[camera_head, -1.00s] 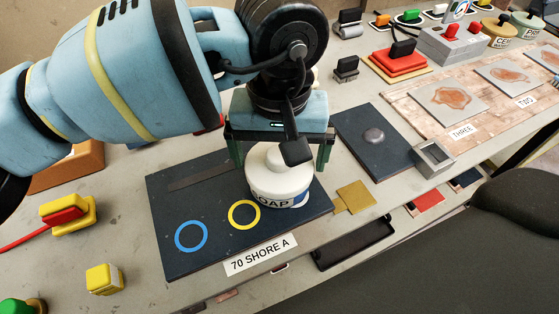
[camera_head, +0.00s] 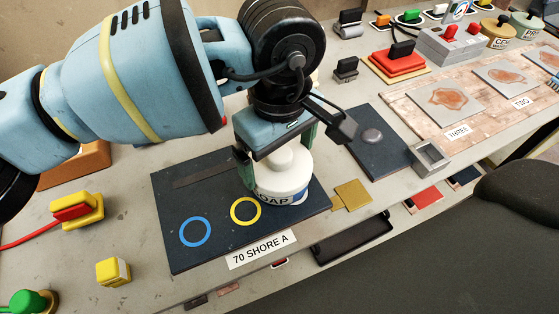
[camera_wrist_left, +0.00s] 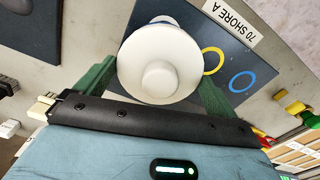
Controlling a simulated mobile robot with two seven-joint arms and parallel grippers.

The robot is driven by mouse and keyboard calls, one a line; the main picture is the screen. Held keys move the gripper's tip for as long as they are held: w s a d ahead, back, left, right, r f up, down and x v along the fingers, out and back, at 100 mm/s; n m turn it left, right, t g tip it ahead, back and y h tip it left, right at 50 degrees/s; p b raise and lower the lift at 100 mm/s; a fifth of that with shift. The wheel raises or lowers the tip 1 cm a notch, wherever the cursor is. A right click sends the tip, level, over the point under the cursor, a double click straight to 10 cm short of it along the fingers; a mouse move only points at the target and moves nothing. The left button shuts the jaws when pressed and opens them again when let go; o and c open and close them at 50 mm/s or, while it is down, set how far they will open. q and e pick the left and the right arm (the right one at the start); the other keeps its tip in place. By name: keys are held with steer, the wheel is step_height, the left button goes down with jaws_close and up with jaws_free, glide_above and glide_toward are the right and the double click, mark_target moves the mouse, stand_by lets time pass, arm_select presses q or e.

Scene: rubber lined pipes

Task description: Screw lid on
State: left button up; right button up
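A white round lid with a raised knob (camera_head: 285,160) sits on top of the white soap jar (camera_head: 283,190), and no gap shows between them. The jar stands upright on the dark mat labelled "70 SHORE A" (camera_head: 190,252). My left gripper (camera_head: 280,158) points down over the lid, one green finger on each side. In the left wrist view the lid (camera_wrist_left: 160,75) fills the space between the fingertips, which appear to touch its edge. The jar shows only a little behind the lid there. My right gripper is not in view.
On the mat lie a blue ring (camera_head: 195,232) and a yellow ring (camera_head: 245,211). A second dark mat with a grey dome (camera_head: 371,136), a small metal block (camera_head: 428,157) and a brass plate (camera_head: 352,194) lie to the right. Yellow blocks (camera_head: 113,271) stand left.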

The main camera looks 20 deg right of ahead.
arm_select(q)
steer(key=c, duration=0.5)
steer(key=shift+m, duration=0.5)
steer(key=m+b, duration=0.1)
steer(key=m, duration=0.2)
steer(key=shift+f, duration=0.1)
steer(key=m+b, duration=0.1)
steer(key=m, duration=0.3)
steer(key=shift+m+b, duration=0.35)
steer(key=shift+m, duration=0.05)
steer(key=m, duration=0.3)
steer(key=shift+b, duration=0.4)
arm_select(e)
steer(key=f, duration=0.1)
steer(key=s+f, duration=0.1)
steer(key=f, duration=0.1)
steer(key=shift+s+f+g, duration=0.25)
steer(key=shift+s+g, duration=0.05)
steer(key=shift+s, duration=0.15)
